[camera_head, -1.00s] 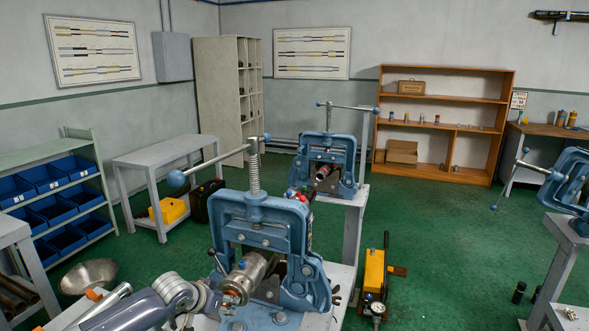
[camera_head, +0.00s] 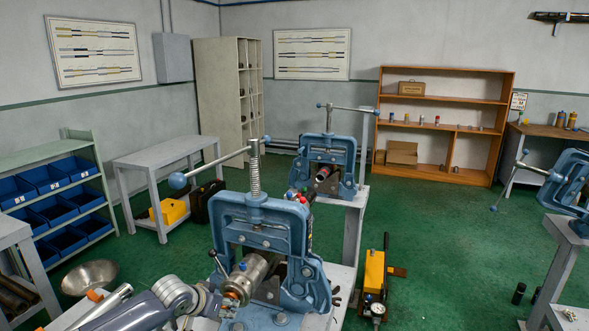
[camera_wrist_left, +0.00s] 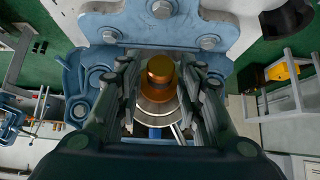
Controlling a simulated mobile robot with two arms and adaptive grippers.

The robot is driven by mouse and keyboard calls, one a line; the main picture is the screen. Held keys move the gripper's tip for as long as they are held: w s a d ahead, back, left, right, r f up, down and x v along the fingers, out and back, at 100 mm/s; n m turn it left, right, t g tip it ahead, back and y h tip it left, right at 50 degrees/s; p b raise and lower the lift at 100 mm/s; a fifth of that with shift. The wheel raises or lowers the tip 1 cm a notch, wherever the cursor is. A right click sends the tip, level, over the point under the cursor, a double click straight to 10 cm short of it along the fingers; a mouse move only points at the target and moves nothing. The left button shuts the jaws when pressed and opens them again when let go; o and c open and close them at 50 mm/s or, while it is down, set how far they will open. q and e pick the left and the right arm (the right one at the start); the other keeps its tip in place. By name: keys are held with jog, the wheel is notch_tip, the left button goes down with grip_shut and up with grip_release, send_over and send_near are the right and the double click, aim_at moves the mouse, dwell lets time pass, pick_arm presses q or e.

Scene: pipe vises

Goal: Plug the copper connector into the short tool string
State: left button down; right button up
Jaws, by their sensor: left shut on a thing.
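The copper connector (camera_wrist_left: 160,72) is a small orange-copper piece between the fingers of my left gripper (camera_wrist_left: 160,80) in the left wrist view. In the head view the connector (camera_head: 231,298) shows as a small coppery patch at the near end of the tool string. My left gripper (camera_head: 222,303) is shut on it. The short tool string (camera_head: 252,273) is a silver cylinder clamped in the front blue vise (camera_head: 262,232), its near end facing my gripper. I cannot tell whether the connector is inside the string's end or just in front of it. My right gripper is not in view.
The front vise's frame and long handle (camera_head: 218,161) stand close to my left arm. A second blue vise (camera_head: 327,160) stands behind, and another (camera_head: 570,183) at the right. A yellow pump (camera_head: 374,272) is on the floor. A metal bowl (camera_head: 90,277) lies at the left.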

pick_arm(q)
jog(key=shift+w+d+r, duration=0.1)
jog(key=shift+w+d, duration=0.05)
jog(key=shift+w, duration=0.2)
dwell(0.4)
jog(key=shift+w+r, duration=0.15)
jog(key=shift+r, duration=0.05)
